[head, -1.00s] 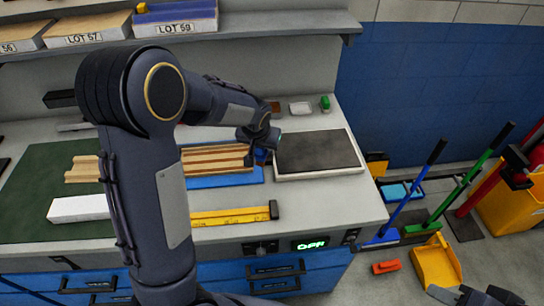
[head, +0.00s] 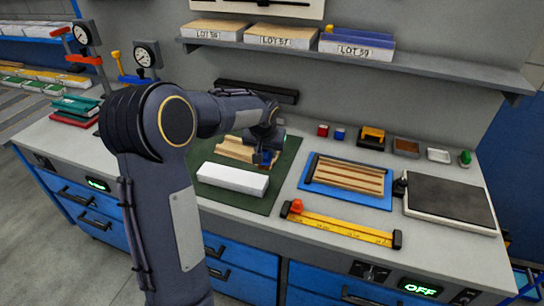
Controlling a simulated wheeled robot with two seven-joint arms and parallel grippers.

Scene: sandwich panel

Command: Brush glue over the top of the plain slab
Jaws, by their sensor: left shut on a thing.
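A plain white slab (head: 232,179) lies on the green mat (head: 262,204). Behind it on the mat is a tan wooden piece (head: 236,149) with a ridged shape, partly hidden by my arm. My left gripper (head: 264,155) points down at the right end of the wooden piece, beyond the slab. It is shut on a small blue thing (head: 262,159), largely hidden, so I cannot tell whether this is a brush. I cannot tell whether it touches the wood. No glue is visible on the slab's top. My right gripper is out of view.
Right of the mat is a blue tray (head: 311,184) with a striped wooden panel (head: 348,176). A yellow ruler bar (head: 340,228) lies in front. A dark plate (head: 450,200) stands far right, with an OFF display below. A shelf (head: 450,67) with labelled boxes hangs above.

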